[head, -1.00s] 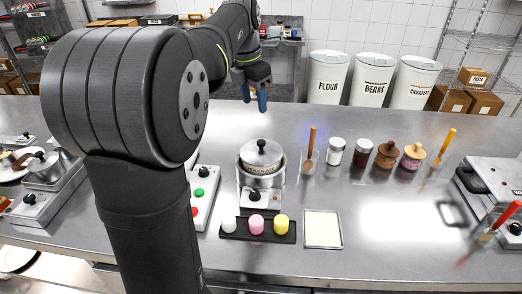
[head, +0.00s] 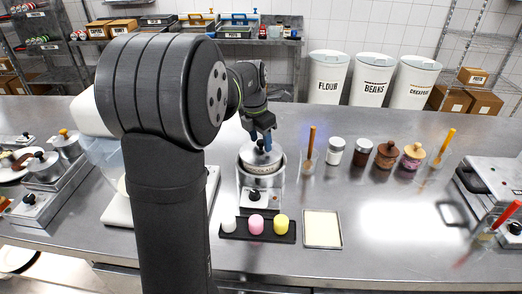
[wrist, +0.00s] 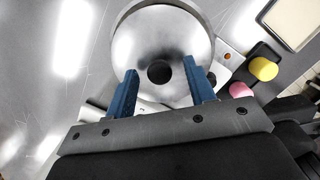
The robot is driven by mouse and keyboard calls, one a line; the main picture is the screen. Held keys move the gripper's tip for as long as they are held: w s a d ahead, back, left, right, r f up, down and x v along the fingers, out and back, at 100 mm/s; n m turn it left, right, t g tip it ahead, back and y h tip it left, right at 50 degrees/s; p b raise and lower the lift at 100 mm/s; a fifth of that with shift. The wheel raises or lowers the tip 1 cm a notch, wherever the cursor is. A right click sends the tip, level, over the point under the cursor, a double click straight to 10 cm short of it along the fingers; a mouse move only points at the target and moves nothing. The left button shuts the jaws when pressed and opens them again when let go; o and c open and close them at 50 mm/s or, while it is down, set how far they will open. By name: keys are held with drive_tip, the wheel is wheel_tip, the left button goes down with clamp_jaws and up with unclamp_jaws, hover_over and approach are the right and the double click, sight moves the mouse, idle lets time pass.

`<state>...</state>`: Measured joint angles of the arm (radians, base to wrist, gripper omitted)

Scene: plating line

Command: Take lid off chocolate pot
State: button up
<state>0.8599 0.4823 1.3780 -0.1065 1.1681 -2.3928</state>
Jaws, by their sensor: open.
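A steel pot (head: 261,179) with a domed lid (head: 248,157) on it stands on a heater base with a black knob, in the middle of the counter in the head view. I take it as the chocolate pot; its contents are hidden. The lid also fills the upper middle of the wrist view (wrist: 160,35), with its round black knob (wrist: 159,72). My gripper (head: 262,142) is just above the lid, pointing down. In the wrist view my gripper (wrist: 160,68) is open, its blue fingers on either side of the knob with gaps. Whether the fingertips touch the lid cannot be told.
A black tray (head: 230,235) with white, pink and yellow pieces lies in front of the pot, beside a cream square panel (head: 322,229). A glass with a brown stick (head: 308,150) and several jars stand to the right. Smaller lidded pots (head: 45,168) stand far left.

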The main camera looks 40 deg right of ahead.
drive_tip(key=shift+c, duration=0.4)
drive_tip(key=c, duration=1)
